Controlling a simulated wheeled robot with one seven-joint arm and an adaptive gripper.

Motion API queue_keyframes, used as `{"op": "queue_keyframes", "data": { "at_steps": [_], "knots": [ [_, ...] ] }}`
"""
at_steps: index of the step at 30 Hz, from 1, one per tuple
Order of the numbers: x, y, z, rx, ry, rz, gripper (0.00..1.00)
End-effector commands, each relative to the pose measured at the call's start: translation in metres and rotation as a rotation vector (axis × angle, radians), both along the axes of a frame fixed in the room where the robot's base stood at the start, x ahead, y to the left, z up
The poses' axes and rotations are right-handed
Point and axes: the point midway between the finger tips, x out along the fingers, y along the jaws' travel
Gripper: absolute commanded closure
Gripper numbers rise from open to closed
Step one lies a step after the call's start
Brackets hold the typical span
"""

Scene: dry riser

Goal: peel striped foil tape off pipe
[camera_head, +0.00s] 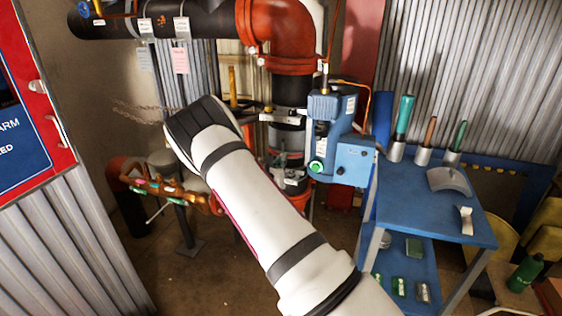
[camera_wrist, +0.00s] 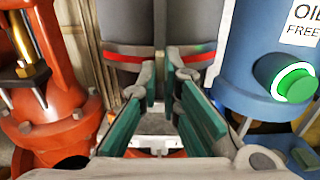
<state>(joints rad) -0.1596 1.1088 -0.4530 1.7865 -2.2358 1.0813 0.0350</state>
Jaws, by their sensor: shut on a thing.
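The dark upright pipe (camera_wrist: 122,22) fills the upper middle of the wrist view. A grey band with a red stripe, which looks like the striped foil tape (camera_wrist: 123,57), runs around it. My gripper (camera_wrist: 163,78) is in front of the pipe, its green-padded fingers reaching to the band. Its tips are closed on a thin grey piece at the band's middle, seemingly the tape's end; the tips largely hide it. In the head view the pipe (camera_head: 290,90) drops from a red elbow, and my white arm hides much of the gripper's surroundings.
A blue machine (camera_head: 334,135) with a green button stands close right of the pipe. A red fitting (camera_wrist: 50,115) is close on the left. A blue table (camera_head: 425,208) with several tools stands at the right. Open floor (camera_head: 215,275) lies below my arm.

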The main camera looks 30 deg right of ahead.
Motion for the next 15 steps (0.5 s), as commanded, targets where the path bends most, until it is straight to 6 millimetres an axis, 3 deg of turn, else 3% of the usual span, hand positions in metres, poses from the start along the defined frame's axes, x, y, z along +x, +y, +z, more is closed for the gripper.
{"op": "queue_keyframes", "data": {
  "at_steps": [15],
  "knots": [
    [-0.013,0.017,0.0,0.001,0.002,0.001,1.0]
  ]
}}
